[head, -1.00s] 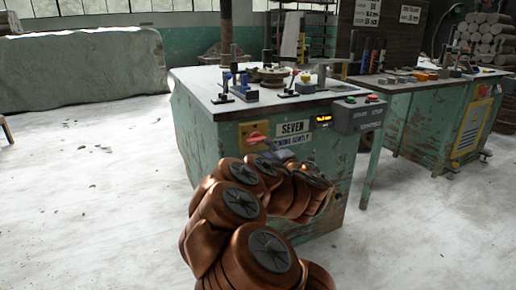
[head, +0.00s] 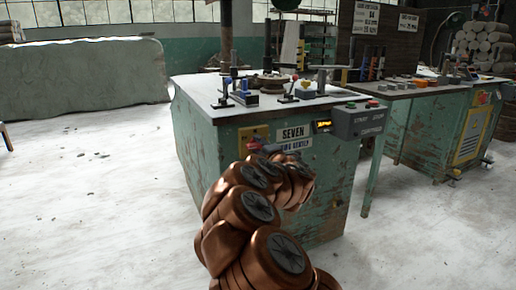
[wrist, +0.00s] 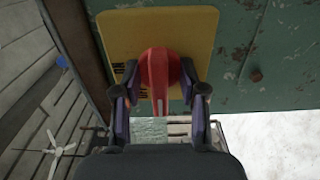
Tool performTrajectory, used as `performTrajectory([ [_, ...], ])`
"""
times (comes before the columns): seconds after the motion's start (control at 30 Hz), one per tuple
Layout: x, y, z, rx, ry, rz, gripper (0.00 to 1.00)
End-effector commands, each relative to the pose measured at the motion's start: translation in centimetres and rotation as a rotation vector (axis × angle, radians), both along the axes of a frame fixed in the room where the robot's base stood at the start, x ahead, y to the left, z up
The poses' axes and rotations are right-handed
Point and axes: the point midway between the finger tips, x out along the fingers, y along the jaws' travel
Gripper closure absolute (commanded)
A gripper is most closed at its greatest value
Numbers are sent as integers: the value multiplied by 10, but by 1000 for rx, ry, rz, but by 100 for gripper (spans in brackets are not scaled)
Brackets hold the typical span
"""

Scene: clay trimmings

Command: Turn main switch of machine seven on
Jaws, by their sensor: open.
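The main switch is a red rotary handle (wrist: 159,75) on a yellow plate (wrist: 203,35) on the front of the green machine (head: 310,185) labelled SEVEN (head: 293,132). In the head view the plate (head: 246,133) is at the cabinet's upper left, and my gripper (head: 259,147) covers much of it and the handle. In the wrist view my gripper (wrist: 160,95) is open, with one dark finger on each side of the handle's lever. I cannot tell whether either finger touches the lever.
Small tools lie on the machine's top. Another green machine (head: 465,135) stands to the right.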

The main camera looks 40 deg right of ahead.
Motion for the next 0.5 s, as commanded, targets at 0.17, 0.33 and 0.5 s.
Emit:
performTrajectory([
  [0.17,1,0,0,0,0,0,58],
  [0.33,1,0,0,0,0,1,66],
  [0.5,1,0,0,0,0,1,83],
])
